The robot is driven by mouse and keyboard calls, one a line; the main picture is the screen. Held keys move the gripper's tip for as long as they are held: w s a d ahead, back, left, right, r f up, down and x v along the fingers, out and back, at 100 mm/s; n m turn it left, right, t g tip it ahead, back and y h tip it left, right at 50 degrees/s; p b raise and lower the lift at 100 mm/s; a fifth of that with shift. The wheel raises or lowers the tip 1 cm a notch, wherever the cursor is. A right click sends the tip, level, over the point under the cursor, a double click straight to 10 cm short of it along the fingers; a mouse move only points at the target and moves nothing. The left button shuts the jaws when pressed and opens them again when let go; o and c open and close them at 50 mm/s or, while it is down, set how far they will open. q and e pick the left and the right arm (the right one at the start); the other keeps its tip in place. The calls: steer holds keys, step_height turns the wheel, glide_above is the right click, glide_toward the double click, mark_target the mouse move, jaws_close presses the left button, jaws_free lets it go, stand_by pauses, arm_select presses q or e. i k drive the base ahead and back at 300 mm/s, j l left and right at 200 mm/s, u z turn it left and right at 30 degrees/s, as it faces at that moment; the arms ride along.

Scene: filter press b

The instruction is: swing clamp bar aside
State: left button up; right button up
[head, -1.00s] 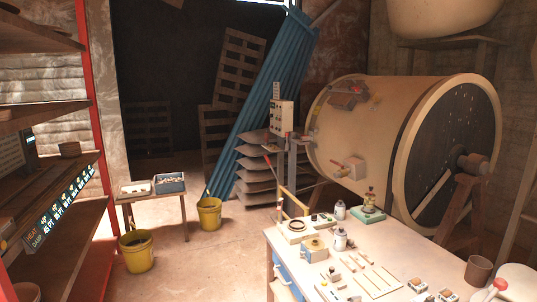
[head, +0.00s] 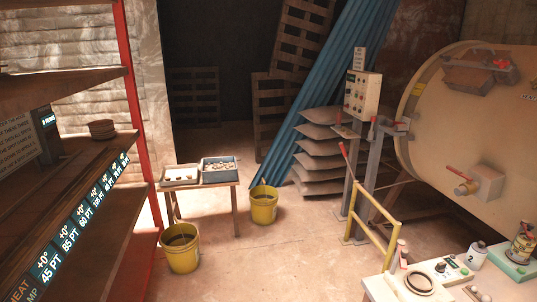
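I cannot pick out the clamp bar with certainty. A cream drum (head: 430,130) fills the right side and is cut off by the picture edge. A brown fitting with red parts (head: 480,72) sits high on its side, and a small box with a red handle (head: 475,182) sits lower down. To its left stands a grey post with a control box (head: 363,95); a red lever (head: 347,158) is tilted beside it. Neither of my grippers is in view.
A yellow rail (head: 372,222) stands before the post. A white table (head: 385,288) with jars is at bottom right. Yellow buckets (head: 181,248) stand by a small bench (head: 205,185). Shelves (head: 80,150) line the left. The middle floor is clear.

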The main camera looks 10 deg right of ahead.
mark_target(484, 65)
steer(key=i+z, duration=0.15)
steer(key=i, duration=0.45)
steer(key=i+j+z, duration=0.15)
steer(key=i, duration=0.45)
steer(key=i+z, duration=0.15)
steer(key=i, duration=0.4)
steer(key=i+j+z, duration=0.15)
steer(key=i+j, duration=0.15)
steer(key=i, duration=0.3)
steer(key=i+l+z, duration=0.2)
steer(key=i+z, duration=1.05)
steer(key=i+j, duration=0.05)
steer(key=i, duration=0.05)
